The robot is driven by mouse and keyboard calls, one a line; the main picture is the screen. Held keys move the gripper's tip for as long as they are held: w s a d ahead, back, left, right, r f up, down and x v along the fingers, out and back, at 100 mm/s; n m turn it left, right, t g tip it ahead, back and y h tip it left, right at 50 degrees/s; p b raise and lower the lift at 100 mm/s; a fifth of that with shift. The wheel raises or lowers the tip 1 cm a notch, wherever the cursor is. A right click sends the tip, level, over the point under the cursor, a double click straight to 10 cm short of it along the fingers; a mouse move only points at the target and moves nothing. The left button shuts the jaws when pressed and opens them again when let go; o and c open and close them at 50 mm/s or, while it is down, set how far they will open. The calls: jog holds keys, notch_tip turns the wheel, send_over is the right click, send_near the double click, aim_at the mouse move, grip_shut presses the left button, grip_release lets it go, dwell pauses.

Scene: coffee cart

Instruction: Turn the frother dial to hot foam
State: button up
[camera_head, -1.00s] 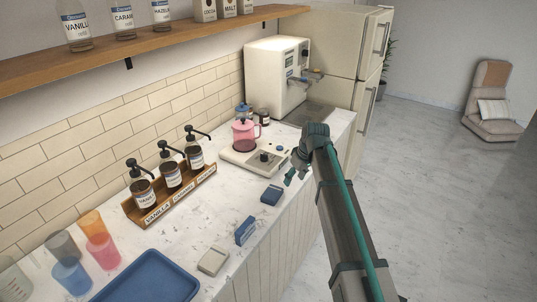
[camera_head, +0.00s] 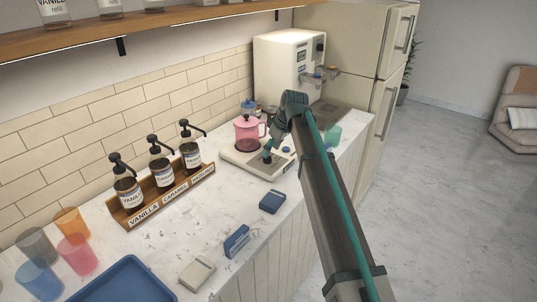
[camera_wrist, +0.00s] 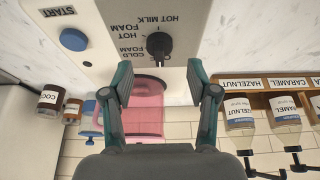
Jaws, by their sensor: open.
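The frother (camera_head: 238,158) is a white base on the counter with a pink translucent jug (camera_head: 246,133) on it. In the wrist view, its black dial (camera_wrist: 159,45) lies just ahead of my gripper, roughly centred between the fingers. Upside-down labels by the dial read hot milk, hot foam and cold foam; I cannot tell for sure which one it points at. A blue start button (camera_wrist: 73,39) is left of the dial. My gripper (camera_wrist: 158,78) is open, its teal fingertips apart and empty. In the head view my gripper (camera_head: 268,153) is over the frother's front panel and hides the dial.
A wooden rack (camera_head: 165,198) with several syrup pumps stands left of the frother. A white coffee machine (camera_head: 285,65) is behind it. Small dark jars (camera_wrist: 50,98) stand near the jug. A blue box (camera_head: 272,201) and a blue tray (camera_head: 125,283) are on the nearer counter.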

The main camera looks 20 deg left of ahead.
jog(key=shift+p+x, duration=0.3)
jog(key=shift+x, duration=1.75)
grip_shut()
